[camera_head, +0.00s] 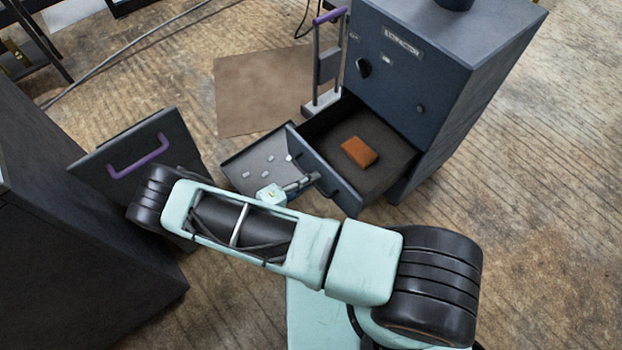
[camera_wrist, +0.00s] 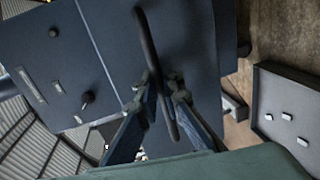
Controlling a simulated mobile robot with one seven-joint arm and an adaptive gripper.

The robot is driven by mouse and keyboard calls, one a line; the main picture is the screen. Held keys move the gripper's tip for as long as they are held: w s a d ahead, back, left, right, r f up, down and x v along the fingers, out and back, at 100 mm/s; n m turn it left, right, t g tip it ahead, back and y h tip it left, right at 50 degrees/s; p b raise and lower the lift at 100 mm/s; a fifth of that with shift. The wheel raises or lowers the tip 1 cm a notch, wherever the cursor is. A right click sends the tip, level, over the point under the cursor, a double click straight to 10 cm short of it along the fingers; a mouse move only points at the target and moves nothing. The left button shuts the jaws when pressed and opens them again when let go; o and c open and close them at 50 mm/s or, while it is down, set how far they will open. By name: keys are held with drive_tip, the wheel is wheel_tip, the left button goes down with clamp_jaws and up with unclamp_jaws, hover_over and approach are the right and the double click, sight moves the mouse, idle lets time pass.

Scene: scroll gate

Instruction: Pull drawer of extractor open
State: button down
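The extractor (camera_head: 430,85) is a dark blue cabinet with a label plate, at the upper right of the head view. Its lower drawer (camera_head: 318,172) stands open, with an orange-brown block (camera_head: 359,152) lying inside. My gripper (camera_head: 312,182) is at the drawer's front, by its dark bar handle (camera_head: 326,188). In the wrist view the handle (camera_wrist: 147,38) runs between the two fingers of my gripper (camera_wrist: 165,82), which are closed in around it. The drawer's inside is hidden in the wrist view.
A grey tray (camera_head: 240,178) with several small pale pieces lies left of the drawer. A purple-handled upright frame (camera_head: 329,60) stands beside the extractor. A dark panel with a purple handle (camera_head: 138,157) is at left, by a dark cabinet (camera_head: 70,250). A brown mat (camera_head: 255,85) lies behind.

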drive_tip(key=c, duration=2.1)
unclamp_jaws()
drive_tip(key=shift+a, duration=0.1)
drive_tip(key=v, duration=1.2)
